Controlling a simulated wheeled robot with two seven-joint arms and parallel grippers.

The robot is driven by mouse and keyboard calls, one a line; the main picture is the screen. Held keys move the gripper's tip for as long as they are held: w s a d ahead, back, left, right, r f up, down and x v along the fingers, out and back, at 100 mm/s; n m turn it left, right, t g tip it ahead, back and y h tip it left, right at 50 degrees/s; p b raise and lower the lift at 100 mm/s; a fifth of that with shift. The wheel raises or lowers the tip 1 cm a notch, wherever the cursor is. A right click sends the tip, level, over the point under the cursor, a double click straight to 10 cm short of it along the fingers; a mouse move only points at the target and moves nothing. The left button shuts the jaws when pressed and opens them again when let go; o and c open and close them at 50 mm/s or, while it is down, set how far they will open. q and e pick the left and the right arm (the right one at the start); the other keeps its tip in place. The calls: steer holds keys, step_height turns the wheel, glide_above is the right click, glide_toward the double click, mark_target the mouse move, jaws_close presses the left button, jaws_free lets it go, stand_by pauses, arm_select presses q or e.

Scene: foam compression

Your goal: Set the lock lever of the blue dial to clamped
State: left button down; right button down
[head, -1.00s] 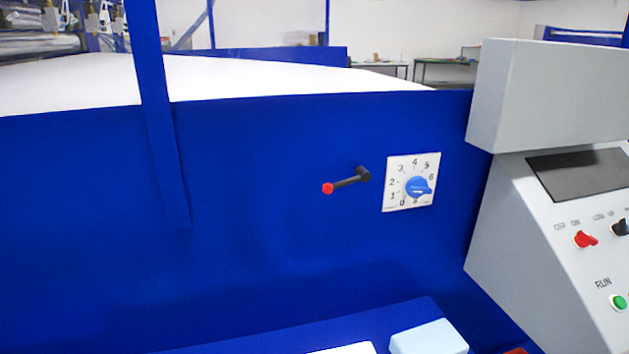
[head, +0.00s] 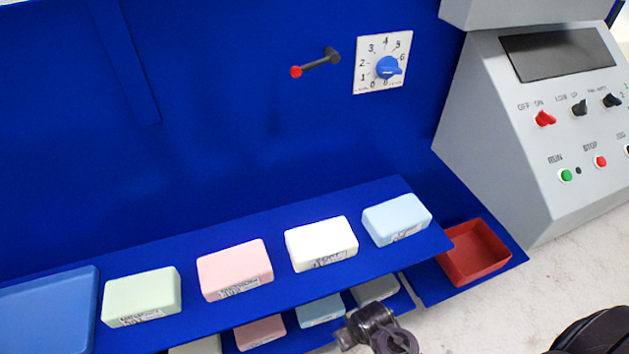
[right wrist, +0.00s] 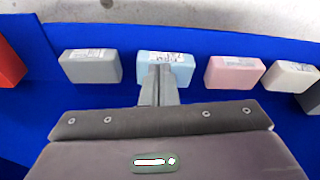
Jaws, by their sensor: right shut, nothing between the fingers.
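The blue dial (head: 389,68) sits on a white numbered plate (head: 368,84) on the blue machine panel. Its pointer is turned toward the right, near the 6 side. The lock lever (head: 316,64) is left of the plate, a black arm from a dark pivot with a red knob (head: 296,72) at its left end, slightly lower than the pivot. My right gripper, in the right wrist view (right wrist: 160,72), is shut and empty, over the lower shelf in front of a light blue foam block (right wrist: 181,68). It is far below the lever. My left gripper is not in view.
A shelf below the panel holds green, pink, white and light blue foam blocks (head: 397,219). More blocks stand on a lower shelf. The panel front around the lever is clear.

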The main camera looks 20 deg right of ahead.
step_height(320, 180, up, 22)
steer(key=w+f+t+p, duration=0.1)
steer(key=w+r+n+t+y, duration=0.1)
steer(key=w+r+t+y, duration=0.1)
steer(key=w+r+t, duration=1.25)
steer(key=r+t, duration=0.2)
steer(key=r, duration=0.6)
steer(key=w+r+t+y, duration=0.1)
steer(key=w+r+t, duration=0.1)
steer(key=r, duration=0.8)
steer(key=shift+a+n+t, duration=0.2)
steer(key=shift+n+t, duration=0.2)
steer(key=shift+t, duration=0.45)
